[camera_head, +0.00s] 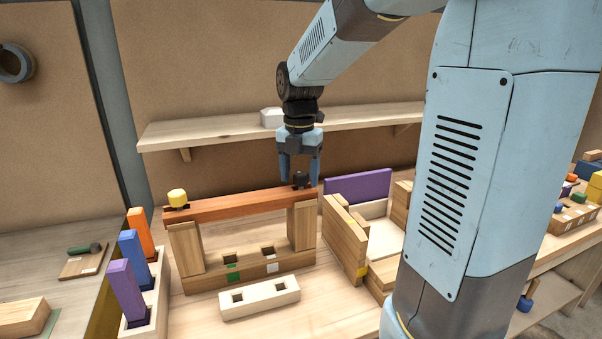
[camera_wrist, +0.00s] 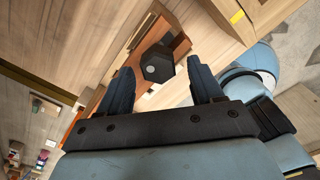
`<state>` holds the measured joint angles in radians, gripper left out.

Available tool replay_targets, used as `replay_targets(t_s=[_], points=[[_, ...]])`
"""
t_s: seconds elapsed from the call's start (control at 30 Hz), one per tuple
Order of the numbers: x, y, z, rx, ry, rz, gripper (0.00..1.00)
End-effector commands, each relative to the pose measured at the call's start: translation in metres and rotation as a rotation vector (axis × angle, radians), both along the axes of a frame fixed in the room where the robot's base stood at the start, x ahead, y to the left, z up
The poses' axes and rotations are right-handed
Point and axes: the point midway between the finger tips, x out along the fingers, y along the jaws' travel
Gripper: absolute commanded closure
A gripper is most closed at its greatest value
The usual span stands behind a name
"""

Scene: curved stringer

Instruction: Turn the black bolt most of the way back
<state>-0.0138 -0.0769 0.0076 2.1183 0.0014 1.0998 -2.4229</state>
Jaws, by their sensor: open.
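The black bolt (camera_head: 300,179) stands at the right end of a reddish-brown beam (camera_head: 240,206), which lies across two wooden posts. In the wrist view the bolt's dark hexagonal head (camera_wrist: 157,65) shows beyond the fingertips, roughly midway between them. My gripper (camera_head: 301,182) points down over that end of the beam with its fingers apart, one on each side of the bolt. It also shows in the wrist view (camera_wrist: 160,75), open and with nothing held. A yellow bolt (camera_head: 177,198) stands at the beam's left end. Whether the fingers touch the black bolt cannot be told.
A purple panel (camera_head: 357,187) and wooden blocks stand just right of the beam. A pale block with two square holes (camera_head: 259,297) lies in front. Purple, blue and orange pieces stand in a holder (camera_head: 146,318) at left. A shelf (camera_head: 215,130) runs behind my gripper.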

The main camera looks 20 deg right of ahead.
Motion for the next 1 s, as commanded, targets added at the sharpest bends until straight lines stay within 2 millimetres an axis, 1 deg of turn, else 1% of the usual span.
replay_targets(t_s=[0.23, 0.37, 0.47, 0.7, 0.8, 0.9, 1.0], points=[[0.000, 0.000, 0.002, 0.000, 0.000, 0.000, 0.35], [0.001, 0.000, 0.012, -0.001, -0.002, 0.000, 0.35], [0.001, 0.000, 0.028, 0.000, -0.004, 0.000, 0.35], [0.001, 0.000, 0.074, 0.000, -0.003, 0.000, 0.35], [0.001, 0.000, 0.091, 0.000, -0.001, 0.000, 0.35], [0.001, 0.000, 0.104, 0.000, -0.001, 0.000, 0.35], [0.001, 0.000, 0.113, 0.000, 0.000, 0.000, 0.35]])
